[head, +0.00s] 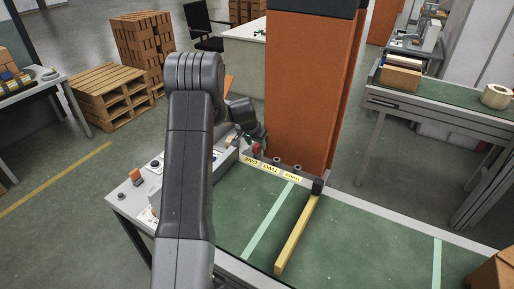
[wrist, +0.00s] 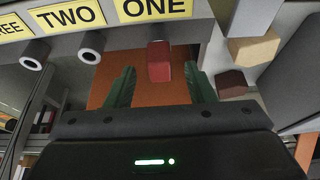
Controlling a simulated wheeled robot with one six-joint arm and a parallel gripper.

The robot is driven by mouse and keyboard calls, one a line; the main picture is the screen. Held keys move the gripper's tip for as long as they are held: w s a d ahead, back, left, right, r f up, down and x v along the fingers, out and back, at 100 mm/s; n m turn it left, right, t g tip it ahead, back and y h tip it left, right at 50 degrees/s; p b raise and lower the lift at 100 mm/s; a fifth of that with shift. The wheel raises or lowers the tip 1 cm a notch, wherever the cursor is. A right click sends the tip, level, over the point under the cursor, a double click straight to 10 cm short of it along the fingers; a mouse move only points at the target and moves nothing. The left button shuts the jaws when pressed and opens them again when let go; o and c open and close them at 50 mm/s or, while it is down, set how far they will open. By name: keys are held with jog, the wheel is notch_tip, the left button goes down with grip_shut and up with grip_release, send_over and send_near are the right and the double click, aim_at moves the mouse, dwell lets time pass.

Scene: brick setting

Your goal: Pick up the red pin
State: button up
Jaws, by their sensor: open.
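The red pin (wrist: 159,62) sits at the label reading ONE in the wrist view. It also shows in the head view (head: 257,149) at the left end of the labelled rail. My gripper (wrist: 161,72) is open, with one green finger on each side of the red pin. A gap shows between the pin and each finger, and I see no contact. In the head view my arm hides part of the gripper beside the rail.
The rail (head: 281,173) carries labels ONE, TWO and a third, with grey tubes (wrist: 90,47) at the other two. A yellow bar (head: 297,236) lies on the green conveyor (head: 344,238). An orange pillar (head: 305,90) stands close behind. A tan block (wrist: 253,48) and a dark red block (wrist: 231,83) are near the right finger.

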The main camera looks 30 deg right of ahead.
jog(key=shift+x, duration=1.25)
grip_shut()
